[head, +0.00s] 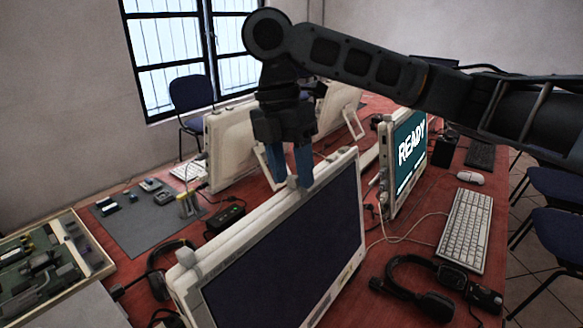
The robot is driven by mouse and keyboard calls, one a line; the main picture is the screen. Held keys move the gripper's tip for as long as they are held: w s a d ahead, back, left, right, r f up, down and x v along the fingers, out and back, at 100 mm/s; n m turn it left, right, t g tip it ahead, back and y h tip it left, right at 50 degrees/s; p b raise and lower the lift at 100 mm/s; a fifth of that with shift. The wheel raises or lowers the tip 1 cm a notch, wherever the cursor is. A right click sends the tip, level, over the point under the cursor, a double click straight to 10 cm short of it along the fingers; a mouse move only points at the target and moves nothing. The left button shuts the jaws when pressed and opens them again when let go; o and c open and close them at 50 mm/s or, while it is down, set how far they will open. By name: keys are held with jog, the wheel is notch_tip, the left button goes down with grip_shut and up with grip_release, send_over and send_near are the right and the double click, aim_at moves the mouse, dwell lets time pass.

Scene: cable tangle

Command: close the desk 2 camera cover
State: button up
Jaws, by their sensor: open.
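A cream monitor (176,283) with a dark screen stands in the foreground, and I cannot tell its desk number from here. A small grey piece (293,182), perhaps the camera cover, sits on the middle of its top edge. Whether it is open or closed is too small to tell. My gripper (290,176) points down over this edge. Its blue fingers are open, one on each side of the grey piece, with the near fingertip in front of the upper bezel. The far fingertip is partly hidden behind the monitor. Contact with the piece cannot be made out.
A monitor showing READY (410,150) stands to the right, with a keyboard (467,230) and mouse (471,178). A headset (420,287) lies at front right. Other monitors (232,145) stand behind. A grey mat (135,237) with small parts and an open parts tray (93,250) lie left.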

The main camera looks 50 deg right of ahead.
jog(key=v, duration=0.7)
jog(key=shift+r, duration=0.4)
